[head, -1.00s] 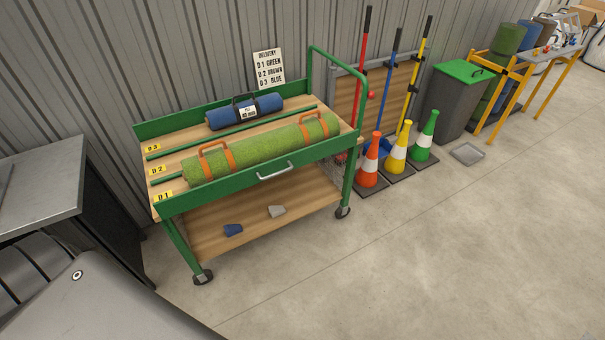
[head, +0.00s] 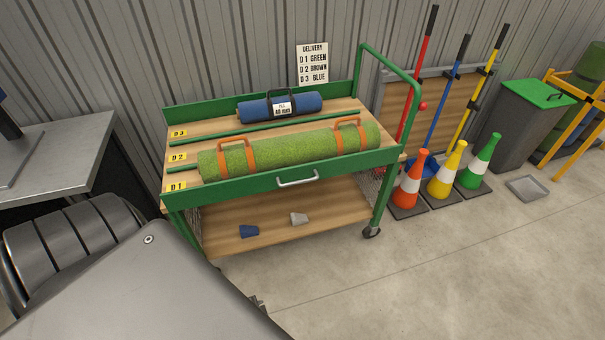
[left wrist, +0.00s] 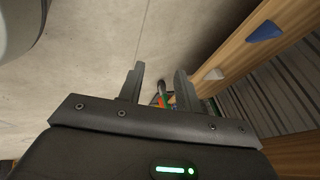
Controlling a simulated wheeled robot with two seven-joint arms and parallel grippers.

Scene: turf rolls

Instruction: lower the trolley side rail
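The trolley (head: 375,205) is green with wooden decks. Its green side rail (head: 240,190) stands raised along the front edge of the top deck, with a pale metal handle (head: 297,181) at its middle. A green turf roll with orange straps (head: 290,150) lies behind the rail in lane D1. A blue roll (head: 300,103) lies in lane D3; lane D2 is empty. In the left wrist view my left gripper (left wrist: 158,88) is open and empty, beside the trolley's wooden lower deck (left wrist: 235,65). In the head view my arm largely hides it. My right gripper is not in view.
Blue and grey wedges (head: 249,231) lie on the lower deck. Orange, yellow and green cones (head: 410,182) stand right of the trolley, before long-handled tools. A grey bench (head: 60,155) stands at left. The floor (head: 450,280) in front of the trolley is clear.

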